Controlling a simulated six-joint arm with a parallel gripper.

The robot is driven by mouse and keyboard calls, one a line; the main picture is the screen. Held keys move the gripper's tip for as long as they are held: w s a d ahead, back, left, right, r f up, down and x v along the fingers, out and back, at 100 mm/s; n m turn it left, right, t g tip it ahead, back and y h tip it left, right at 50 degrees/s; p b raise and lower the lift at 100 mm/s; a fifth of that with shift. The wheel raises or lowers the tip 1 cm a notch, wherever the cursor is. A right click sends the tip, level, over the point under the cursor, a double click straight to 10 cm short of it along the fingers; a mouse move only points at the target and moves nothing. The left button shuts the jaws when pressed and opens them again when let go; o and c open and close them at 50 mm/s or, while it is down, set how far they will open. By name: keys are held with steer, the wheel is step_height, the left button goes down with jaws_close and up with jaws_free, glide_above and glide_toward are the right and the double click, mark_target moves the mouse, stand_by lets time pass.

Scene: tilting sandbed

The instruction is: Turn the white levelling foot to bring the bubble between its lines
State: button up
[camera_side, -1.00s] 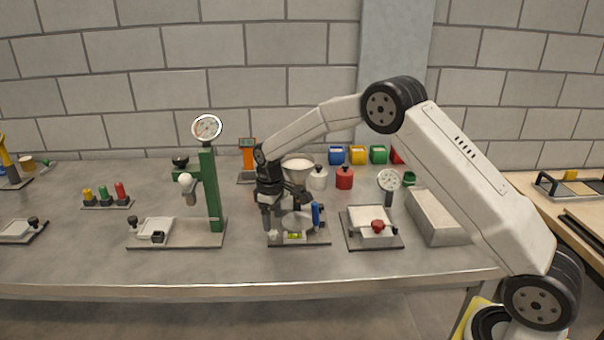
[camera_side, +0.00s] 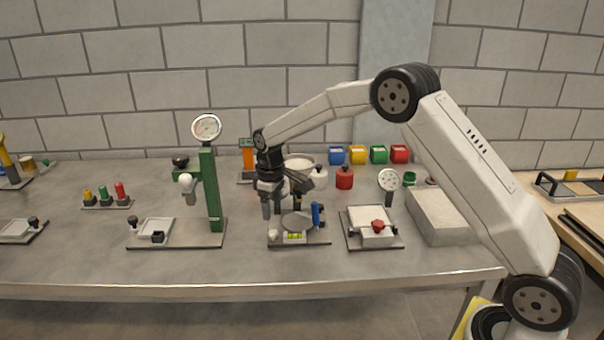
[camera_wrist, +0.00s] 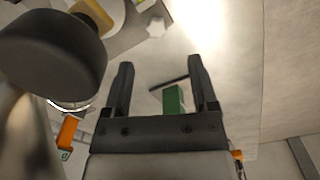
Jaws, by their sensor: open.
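The white levelling foot (camera_side: 273,235) is a small pale knob at the front left corner of a dark base plate (camera_side: 318,240) in the side view. In the wrist view the foot (camera_wrist: 155,27) shows near the top, ahead of the fingertips and apart from them. The yellow-green vial (camera_side: 294,237) lies just right of the foot; where its bubble stands against the lines is too small to tell. My gripper (camera_side: 267,217) is above the foot, pointing down. In the wrist view my gripper (camera_wrist: 161,70) is open, with nothing between its two dark fingers.
A grey disc (camera_side: 297,221) and a blue upright part (camera_side: 316,214) stand on the same plate. A green gauge stand (camera_side: 211,190) is to the left. A plate with a red knob (camera_side: 377,226) is to the right. The bench front is clear.

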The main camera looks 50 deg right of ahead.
steer(key=s+a+m+t, duration=0.1)
steer(key=s+m, duration=0.1)
steer(key=s, duration=1.2)
steer(key=s+a+m+t, duration=0.1)
steer(key=s+a+m, duration=0.1)
steer(key=s, duration=1.1)
steer(key=m+g, duration=0.2)
steer(key=m, duration=2.9)
glide_above(273, 232)
steer(key=shift+s+a+r, duration=0.2)
steer(key=shift+s+r, duration=0.1)
steer(key=shift+r, duration=0.15)
steer(key=shift+w+d+f+m, duration=0.25)
steer(key=shift+w+f+m, duration=0.05)
steer(key=shift+f+m, duration=0.2)
steer(key=shift+f, duration=3.85)
